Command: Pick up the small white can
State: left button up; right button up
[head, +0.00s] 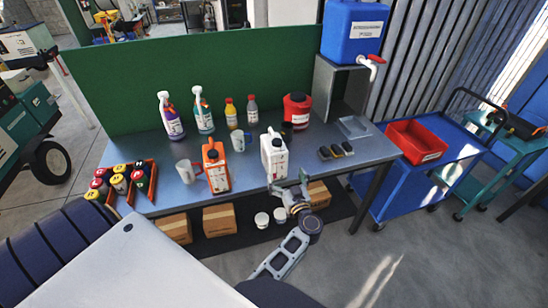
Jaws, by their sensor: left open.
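A white can (274,158) with a dark cap and a printed label stands upright near the front edge of the grey table (330,170). An orange can (216,170) of similar shape stands to its left. My left gripper (289,183) is open and empty at the table's front edge, just below and slightly right of the white can in the picture. One finger overlaps the can's lower edge in the picture; I cannot tell if they touch. My right gripper is not in view.
Mugs (187,171) and spray bottles (170,115) stand left and behind. A red can (297,108) stands behind, dark blocks (336,151) to the right. White tubs (262,219) and cardboard boxes (219,219) sit on the lower shelf. A blue cart (400,190) stands right of the table.

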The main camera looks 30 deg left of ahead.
aim_at(279, 161)
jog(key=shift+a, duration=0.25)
pick_arm(q)
jog(key=shift+w, duration=0.1)
jog(key=shift+b+x, duration=0.95)
jog(key=shift+x, duration=0.75)
jog(key=shift+b+x, duration=1.1)
jog(key=shift+x, duration=0.95)
jog(key=shift+w+a, duration=0.35)
jog(key=shift+a, duration=0.05)
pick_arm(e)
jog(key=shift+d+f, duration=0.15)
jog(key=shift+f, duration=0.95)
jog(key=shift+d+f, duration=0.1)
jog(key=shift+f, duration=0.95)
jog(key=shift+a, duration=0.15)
